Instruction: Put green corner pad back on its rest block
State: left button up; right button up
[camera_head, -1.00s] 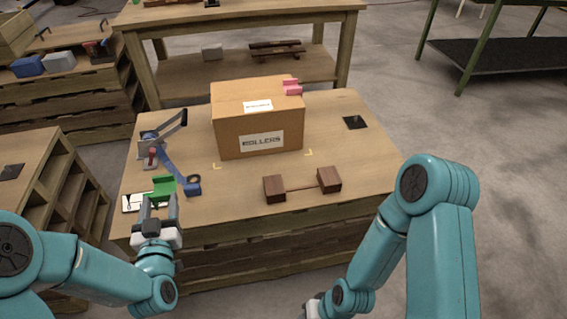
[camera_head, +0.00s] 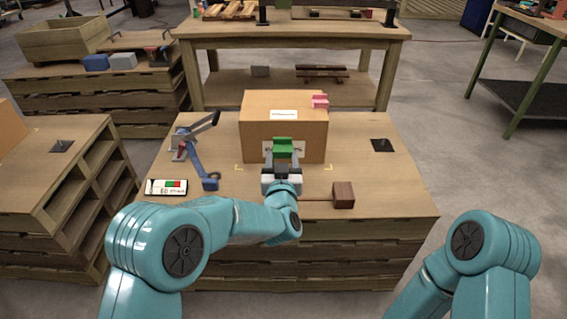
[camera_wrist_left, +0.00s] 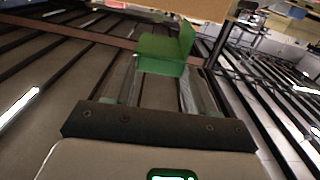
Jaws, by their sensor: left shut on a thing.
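The green corner pad (camera_head: 284,147) is between the fingers of my left gripper (camera_head: 283,162), in front of the carton's lower front face in the head view. The left wrist view shows the L-shaped pad (camera_wrist_left: 160,50) at the fingertips of the gripper (camera_wrist_left: 160,78), which is shut on it. A brown wooden block (camera_head: 343,194) with a thin bar stands on the table's front right part. The other end of the bar is hidden behind my left gripper. I cannot tell which block is the pad's rest. My right gripper is out of view.
The cardboard carton (camera_head: 300,110) stands mid-table with a pink pad (camera_head: 320,101) on its top corner. A dark plate (camera_head: 382,146) lies right.

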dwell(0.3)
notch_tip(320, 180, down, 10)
jog(key=b, duration=1)
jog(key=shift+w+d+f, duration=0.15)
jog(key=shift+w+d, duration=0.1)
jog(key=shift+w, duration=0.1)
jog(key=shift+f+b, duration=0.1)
jog(key=shift+b, duration=0.3)
